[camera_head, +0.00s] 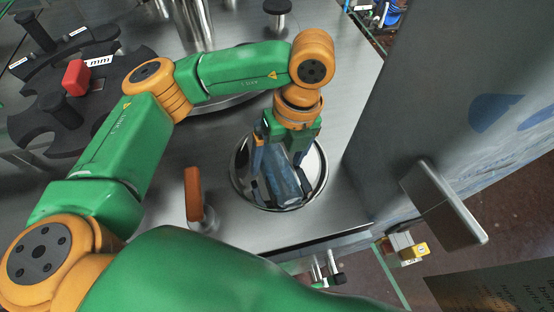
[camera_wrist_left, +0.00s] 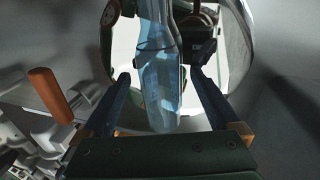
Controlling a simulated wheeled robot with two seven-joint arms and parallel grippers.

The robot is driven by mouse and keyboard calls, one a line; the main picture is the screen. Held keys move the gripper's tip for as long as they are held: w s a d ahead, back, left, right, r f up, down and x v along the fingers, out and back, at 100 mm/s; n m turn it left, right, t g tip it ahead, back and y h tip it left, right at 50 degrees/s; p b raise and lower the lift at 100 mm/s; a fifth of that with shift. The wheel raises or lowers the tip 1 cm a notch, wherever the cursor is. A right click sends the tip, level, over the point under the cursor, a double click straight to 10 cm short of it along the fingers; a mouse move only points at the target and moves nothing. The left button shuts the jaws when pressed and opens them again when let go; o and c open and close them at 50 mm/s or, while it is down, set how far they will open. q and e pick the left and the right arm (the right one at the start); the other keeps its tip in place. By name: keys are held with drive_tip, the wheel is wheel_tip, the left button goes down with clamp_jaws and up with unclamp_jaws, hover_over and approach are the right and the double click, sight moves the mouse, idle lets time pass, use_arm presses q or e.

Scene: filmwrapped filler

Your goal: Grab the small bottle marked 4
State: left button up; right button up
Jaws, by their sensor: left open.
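A small clear bluish bottle (camera_head: 284,183) is in the round metal dish (camera_head: 243,186) near the front right of the steel table. No number can be read on it. My left gripper (camera_head: 280,188) reaches down over the dish with its fingers open, one on each side of the bottle. In the left wrist view the bottle (camera_wrist_left: 160,85) lies between the two open fingers (camera_wrist_left: 161,78), with gaps visible on both sides. Whether the bottle is upright or tilted is hard to tell. My right gripper is not in view.
An orange handle (camera_head: 193,194) stands left of the dish and also shows in the left wrist view (camera_wrist_left: 50,94). A black rotary plate with a red block (camera_head: 76,78) is at the left. A grey panel (camera_head: 440,90) rises at the right, beyond the table edge.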

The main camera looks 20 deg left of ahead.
use_arm(q)
drive_tip(key=shift+s+d+r, duration=0.1)
drive_tip(key=shift+s, duration=0.1)
drive_tip(key=c, duration=1)
drive_tip(key=shift+w, duration=0.1)
drive_tip(key=c, duration=0.4)
drive_tip(key=shift+c, duration=0.2)
